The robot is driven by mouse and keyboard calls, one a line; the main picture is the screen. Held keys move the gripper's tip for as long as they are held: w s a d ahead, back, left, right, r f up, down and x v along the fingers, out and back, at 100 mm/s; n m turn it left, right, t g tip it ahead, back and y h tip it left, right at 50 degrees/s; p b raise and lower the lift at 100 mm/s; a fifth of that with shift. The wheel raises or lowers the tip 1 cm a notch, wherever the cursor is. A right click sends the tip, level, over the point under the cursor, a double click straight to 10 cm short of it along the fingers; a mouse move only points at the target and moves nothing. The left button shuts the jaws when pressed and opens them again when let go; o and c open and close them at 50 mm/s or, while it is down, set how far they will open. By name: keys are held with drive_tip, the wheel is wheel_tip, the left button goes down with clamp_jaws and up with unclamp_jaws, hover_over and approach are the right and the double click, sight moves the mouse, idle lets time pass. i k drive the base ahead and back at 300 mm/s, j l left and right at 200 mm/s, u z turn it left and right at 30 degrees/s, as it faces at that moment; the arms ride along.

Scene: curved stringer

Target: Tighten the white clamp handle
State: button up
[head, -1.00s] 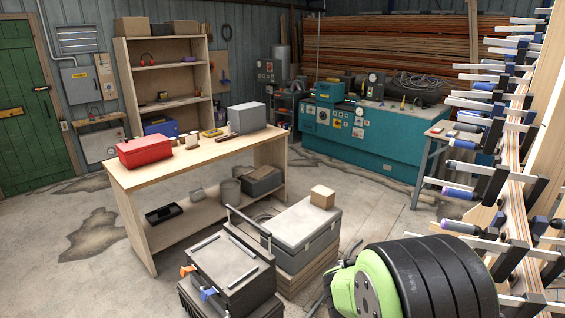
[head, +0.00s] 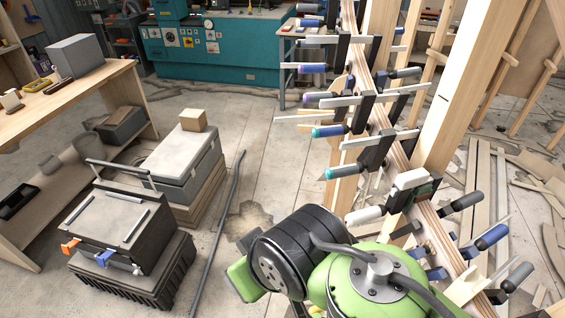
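The white clamp handle (head: 364,215) is on the left side of the curved wooden stringer (head: 437,233), low in the head view, just above my green and black arm links. It lies almost level and points left. The clamp's dark jaw (head: 401,196) sits against the stringer. I cannot tell how tight the clamp is. Other clamps above it have teal handles (head: 329,131) (head: 343,172) and purple or blue ones. My gripper is not visible; only my arm links show, with a gap between them and the white handle.
Many clamps with bars stick out on both sides of the stringer. A timber post (head: 463,90) stands right behind it. Wood strips (head: 487,190) lie on the floor at right. A black toolbox (head: 120,230) and a grey case (head: 180,160) stand at left. Floor between is mostly clear.

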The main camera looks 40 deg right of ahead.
sight(366, 214)
drive_tip(key=i+j+z, duration=0.1)
drive_tip(key=z, duration=0.8)
drive_tip(key=l+z, duration=0.1)
drive_tip(key=z, duration=0.35)
drive_tip(key=l+z, duration=0.15)
drive_tip(key=z, duration=0.25)
drive_tip(key=k+j, duration=0.1)
drive_tip(key=j, duration=0.75)
drive_tip(key=k+j+z, duration=0.1)
drive_tip(key=j, duration=0.3)
drive_tip(key=k+j, duration=0.15)
drive_tip(key=j, duration=0.65)
drive_tip(key=i+j+z, duration=0.15)
drive_tip(key=i+l, duration=0.1)
drive_tip(key=i, duration=0.1)
